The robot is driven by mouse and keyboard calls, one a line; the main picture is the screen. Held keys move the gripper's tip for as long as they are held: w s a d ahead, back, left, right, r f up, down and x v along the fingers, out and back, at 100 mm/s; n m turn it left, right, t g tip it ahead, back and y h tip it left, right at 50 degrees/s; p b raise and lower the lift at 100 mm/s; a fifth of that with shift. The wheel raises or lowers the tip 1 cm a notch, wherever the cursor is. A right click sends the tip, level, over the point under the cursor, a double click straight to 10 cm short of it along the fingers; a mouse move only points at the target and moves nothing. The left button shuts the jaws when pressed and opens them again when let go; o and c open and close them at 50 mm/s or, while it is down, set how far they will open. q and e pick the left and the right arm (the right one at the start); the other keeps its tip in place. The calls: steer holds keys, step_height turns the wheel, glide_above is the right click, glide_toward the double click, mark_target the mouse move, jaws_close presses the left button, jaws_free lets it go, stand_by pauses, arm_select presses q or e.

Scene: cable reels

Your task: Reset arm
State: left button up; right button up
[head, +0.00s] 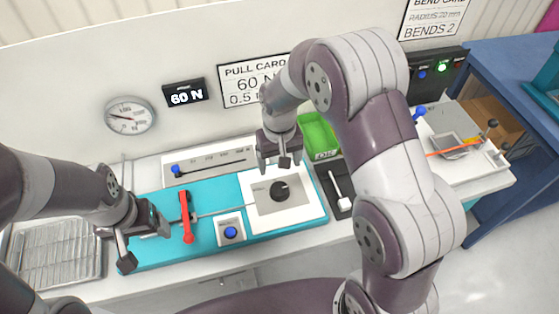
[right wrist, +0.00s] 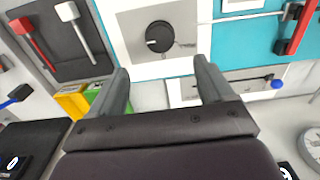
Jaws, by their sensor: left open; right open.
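My left gripper (head: 144,238) is open at the left end of the teal board (head: 210,195), left of the red lever (head: 187,222). Nothing shows between its fingers. My right gripper (head: 281,157) is open and empty above the board, pointing down behind the black knob (head: 279,191) on its white plate. In the right wrist view its two fingers (right wrist: 163,85) stand wide apart, with the black knob (right wrist: 159,37) beyond them. My right arm covers part of the bench and wall.
A blue button (head: 230,232) is near the board's front. A slider with a blue knob (head: 175,170) lies behind. A wire rack (head: 55,254) stands left. The green bin (head: 318,135) and the dark tray with a white-headed tool (head: 343,201) are right. The bending fixture (head: 455,146) stands farther right.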

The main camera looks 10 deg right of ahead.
steer(key=shift+r, duration=0.6)
steer(key=s+d+r, duration=0.2)
steer(key=s+d, duration=0.1)
steer(key=s, duration=0.4)
steer(key=s+d+r+t, duration=0.1)
steer(key=s+d, duration=0.1)
steer(key=s, duration=0.4)
steer(key=shift+s+d+r, duration=0.35)
steer(key=shift+d+r, duration=0.05)
steer(key=shift+s, duration=0.15)
